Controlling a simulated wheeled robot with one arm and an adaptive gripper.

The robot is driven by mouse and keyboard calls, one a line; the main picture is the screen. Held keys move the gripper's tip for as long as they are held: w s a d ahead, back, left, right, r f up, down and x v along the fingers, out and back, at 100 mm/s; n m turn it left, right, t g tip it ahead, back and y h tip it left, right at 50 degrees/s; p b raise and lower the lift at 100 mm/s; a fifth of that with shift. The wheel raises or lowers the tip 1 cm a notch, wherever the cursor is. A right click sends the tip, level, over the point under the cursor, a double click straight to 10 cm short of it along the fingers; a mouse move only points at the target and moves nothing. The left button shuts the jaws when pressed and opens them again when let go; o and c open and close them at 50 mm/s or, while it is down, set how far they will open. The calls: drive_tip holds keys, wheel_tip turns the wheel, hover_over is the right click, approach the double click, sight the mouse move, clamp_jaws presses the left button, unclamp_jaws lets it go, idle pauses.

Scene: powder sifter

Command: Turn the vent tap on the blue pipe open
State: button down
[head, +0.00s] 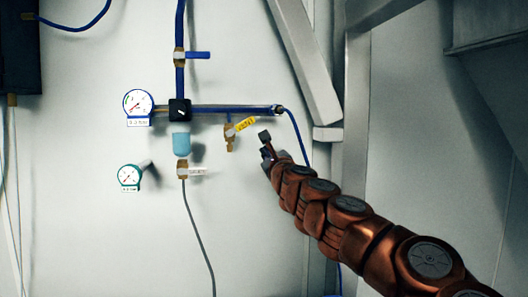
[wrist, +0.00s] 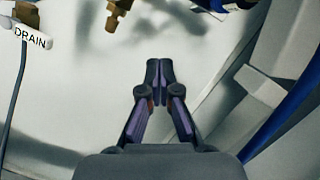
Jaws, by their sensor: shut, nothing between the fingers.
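The vent tap's brass body (head: 229,138) hangs under the horizontal blue pipe (head: 220,109) on the white wall. Its yellow lever (head: 245,125) has small lettering and slants up to the right. My gripper (head: 266,146) is shut and empty, to the right of the tap and slightly below its lever, apart from it in the picture. In the wrist view the closed fingertips (wrist: 159,78) sit mid-frame over bare wall. A brass end (wrist: 117,12), apparently the tap's lower end, shows up and left of them; the yellow lever is out of that view.
The white-handled drain tap (head: 184,172) also shows its DRAIN label in the wrist view (wrist: 31,38). A blue-handled valve (head: 181,56), two gauges (head: 138,103) (head: 129,177) and a pale blue bowl (head: 181,143) are nearby. A grey frame post (head: 355,130) stands at right.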

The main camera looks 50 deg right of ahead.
sight(240, 127)
drive_tip(key=w+d+r+p, duration=0.2)
drive_tip(key=w+r, duration=0.3)
drive_tip(key=w, duration=0.3)
idle(0.4)
